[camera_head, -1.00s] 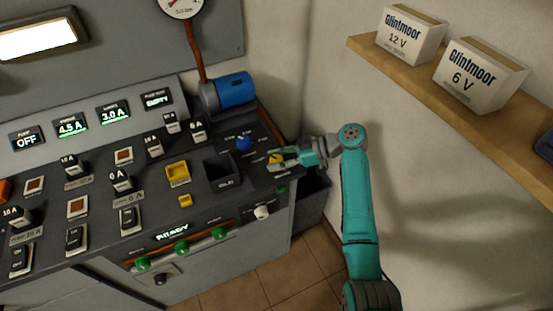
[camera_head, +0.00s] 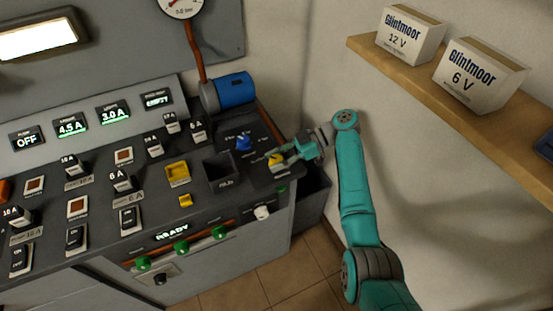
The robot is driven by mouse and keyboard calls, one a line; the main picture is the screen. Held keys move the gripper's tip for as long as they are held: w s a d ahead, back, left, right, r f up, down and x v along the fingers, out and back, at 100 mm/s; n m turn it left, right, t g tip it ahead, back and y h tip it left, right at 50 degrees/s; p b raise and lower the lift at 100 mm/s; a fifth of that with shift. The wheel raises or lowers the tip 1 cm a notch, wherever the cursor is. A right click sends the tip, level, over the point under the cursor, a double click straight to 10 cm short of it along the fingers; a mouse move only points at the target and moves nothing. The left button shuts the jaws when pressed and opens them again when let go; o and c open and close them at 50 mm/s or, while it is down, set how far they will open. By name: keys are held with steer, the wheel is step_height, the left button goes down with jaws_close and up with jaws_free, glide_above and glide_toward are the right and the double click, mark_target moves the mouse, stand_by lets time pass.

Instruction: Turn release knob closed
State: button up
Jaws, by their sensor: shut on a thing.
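A yellow knob (camera_head: 276,159) stands on the right end of the dark console top; I take it to be the release knob, though its label is too small to read. My gripper (camera_head: 281,160) reaches in from the right and is shut on this knob, with the fingers partly covering it. The exact angle of the knob cannot be told. A blue knob (camera_head: 244,143) stands just behind and to the left, apart from the gripper.
A dark open box (camera_head: 222,172) sits left of the yellow knob. A blue cylinder (camera_head: 234,91) lies behind it. Several switches fill the console's left. A front display (camera_head: 172,231) reads READY. A wooden shelf (camera_head: 490,118) with two boxes is on the right wall.

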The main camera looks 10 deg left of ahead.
mark_target(282, 158)
steer(key=o, duration=1.2)
steer(key=shift+f, duration=0.15)
steer(key=shift+c, duration=0.2)
steer(key=shift+v, duration=3.75)
steer(key=shift+s, duration=0.1)
